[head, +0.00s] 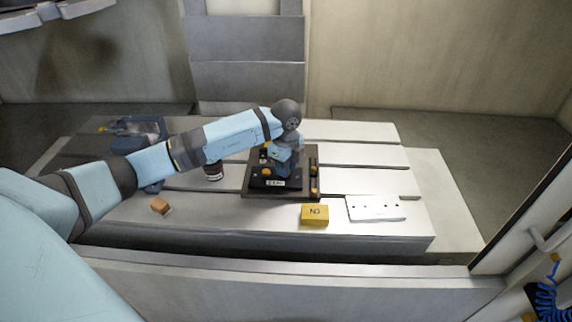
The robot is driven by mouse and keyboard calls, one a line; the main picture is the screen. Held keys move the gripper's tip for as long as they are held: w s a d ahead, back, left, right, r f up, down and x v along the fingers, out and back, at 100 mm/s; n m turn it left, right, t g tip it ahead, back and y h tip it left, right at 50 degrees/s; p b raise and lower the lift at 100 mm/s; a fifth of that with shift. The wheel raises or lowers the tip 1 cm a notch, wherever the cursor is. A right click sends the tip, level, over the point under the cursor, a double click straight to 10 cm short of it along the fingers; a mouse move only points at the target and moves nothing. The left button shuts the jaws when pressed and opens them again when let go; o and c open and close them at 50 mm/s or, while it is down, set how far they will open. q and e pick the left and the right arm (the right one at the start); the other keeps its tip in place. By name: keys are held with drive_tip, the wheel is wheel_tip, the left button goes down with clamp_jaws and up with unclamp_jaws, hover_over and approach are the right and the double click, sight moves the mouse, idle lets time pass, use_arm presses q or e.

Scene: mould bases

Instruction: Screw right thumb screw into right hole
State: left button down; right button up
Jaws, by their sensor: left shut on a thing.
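The mould base (249,188) is a dark block with a raised edge, standing on the slotted table. A smaller black part with a white label (275,183) lies on it. My left gripper (286,171) points down over the middle of the mould base. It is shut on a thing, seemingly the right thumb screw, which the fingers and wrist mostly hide. An orange knob (266,171) shows just left of the fingers. I cannot make out the right hole behind the gripper. My right gripper is not in view.
A yellow block (315,215) and a white plate with holes (375,208) lie right of the mould base. A dark cylinder (213,171) and an orange-brown block (160,206) are to the left. The table's right rear is clear.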

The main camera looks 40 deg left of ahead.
use_arm(q)
drive_tip(key=shift+f, duration=0.35)
drive_tip(key=m+b, duration=0.2)
drive_tip(key=m, duration=0.2)
drive_tip(key=shift+f, duration=0.15)
drive_tip(key=m+b, duration=0.1)
drive_tip(key=m, duration=0.4)
drive_tip(key=m+b, duration=0.1)
drive_tip(key=m, duration=0.2)
drive_tip(key=shift+f+b, duration=0.1)
drive_tip(key=shift+b, duration=0.2)
drive_tip(key=m+b, duration=0.1)
drive_tip(key=m, duration=0.3)
drive_tip(key=shift+m+b, duration=0.3)
drive_tip(key=shift+b, duration=0.05)
drive_tip(key=shift+s+d+m, duration=0.1)
drive_tip(key=shift+m, duration=0.7)
